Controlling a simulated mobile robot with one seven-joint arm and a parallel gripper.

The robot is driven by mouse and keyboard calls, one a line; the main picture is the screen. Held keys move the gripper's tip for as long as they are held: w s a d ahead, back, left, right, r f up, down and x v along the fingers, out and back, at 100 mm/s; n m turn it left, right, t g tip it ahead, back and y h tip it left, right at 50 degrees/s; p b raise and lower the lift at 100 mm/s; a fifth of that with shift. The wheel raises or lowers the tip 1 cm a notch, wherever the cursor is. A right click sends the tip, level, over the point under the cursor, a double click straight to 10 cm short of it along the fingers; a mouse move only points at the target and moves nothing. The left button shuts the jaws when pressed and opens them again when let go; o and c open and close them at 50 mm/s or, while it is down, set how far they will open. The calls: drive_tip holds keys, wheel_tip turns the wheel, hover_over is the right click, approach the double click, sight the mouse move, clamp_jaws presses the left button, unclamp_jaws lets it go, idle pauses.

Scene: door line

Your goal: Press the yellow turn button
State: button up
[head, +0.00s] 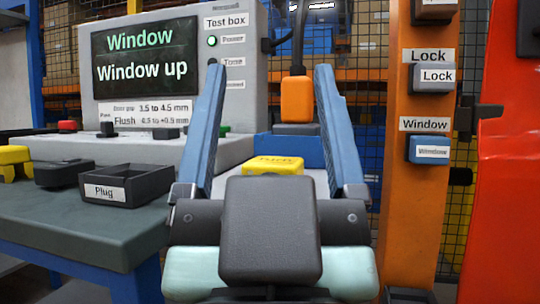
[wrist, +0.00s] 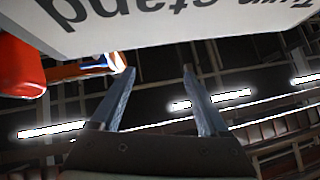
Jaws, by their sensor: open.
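The yellow turn button (head: 273,164) shows in the head view low between my fingers. In the wrist view my gripper (wrist: 157,70) is also open, with nothing between the fingers. The yellow button cannot be made out there.
A grey test box (head: 165,60) with a "Window up" screen and a dark bench (head: 80,225) with a plug tray (head: 103,187) stand left. An orange post (head: 409,200) with labelled buttons and a red panel (head: 505,170) stand right. A white lettered panel (wrist: 190,22) overhangs the wrist view.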

clamp_jaws()
idle(1.4)
